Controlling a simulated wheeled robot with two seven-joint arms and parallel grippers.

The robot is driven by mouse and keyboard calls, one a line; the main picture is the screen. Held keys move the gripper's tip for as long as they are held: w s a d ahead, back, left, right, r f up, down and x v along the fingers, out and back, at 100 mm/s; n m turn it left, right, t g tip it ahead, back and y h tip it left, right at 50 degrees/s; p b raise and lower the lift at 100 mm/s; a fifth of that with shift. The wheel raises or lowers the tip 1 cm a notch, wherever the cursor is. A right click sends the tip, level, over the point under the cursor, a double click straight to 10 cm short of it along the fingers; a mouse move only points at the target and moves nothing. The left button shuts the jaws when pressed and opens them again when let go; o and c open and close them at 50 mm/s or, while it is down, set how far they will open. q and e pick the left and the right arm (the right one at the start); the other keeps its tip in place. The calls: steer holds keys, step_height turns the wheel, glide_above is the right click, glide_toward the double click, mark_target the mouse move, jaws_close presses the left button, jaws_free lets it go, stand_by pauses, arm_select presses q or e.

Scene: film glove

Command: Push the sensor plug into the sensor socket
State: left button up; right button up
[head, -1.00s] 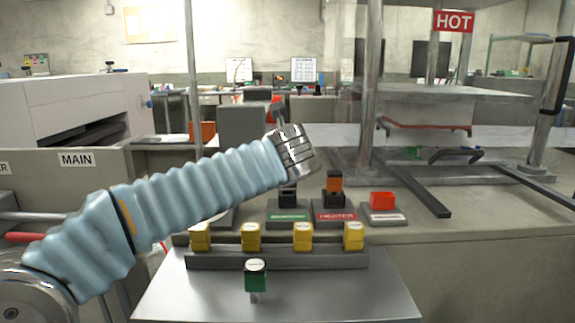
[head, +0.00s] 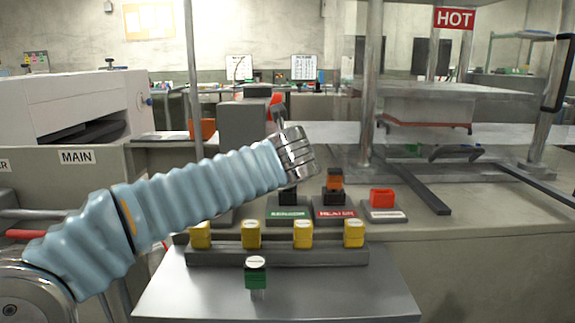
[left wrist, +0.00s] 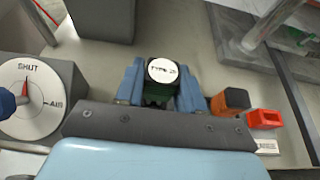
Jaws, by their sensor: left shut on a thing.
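In the left wrist view, my left gripper (left wrist: 160,86) is shut on a dark green plug (left wrist: 162,71) with a round white top marked "TYPE"; I take it as the sensor plug. Its blue fingers are on both sides of the plug. In the head view, the sensor socket (head: 288,198) is a black block on a green-labelled base, partly hidden by my left wrist. The wrist is above and in front of it, hiding the fingers and held plug. I cannot tell whether the plug is in the socket. My right gripper is not in view.
Right of the sensor socket are the heater socket with an orange plug (head: 334,180) and a red block (head: 381,198). In front, several yellow blocks stand along a grey rail (head: 280,257). Another green plug (head: 256,271) stands before it. A dial (left wrist: 30,98) is at left in the wrist view.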

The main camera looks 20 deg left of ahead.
arm_select(q)
steer(key=shift+f+b, duration=0.85)
steer(key=shift+f, duration=0.5)
steer(key=o, duration=1.1)
steer(key=shift+o, duration=0.2)
steer(key=v, duration=1.3)
steer(key=shift+s, duration=0.4)
steer(key=shift+d, duration=0.15)
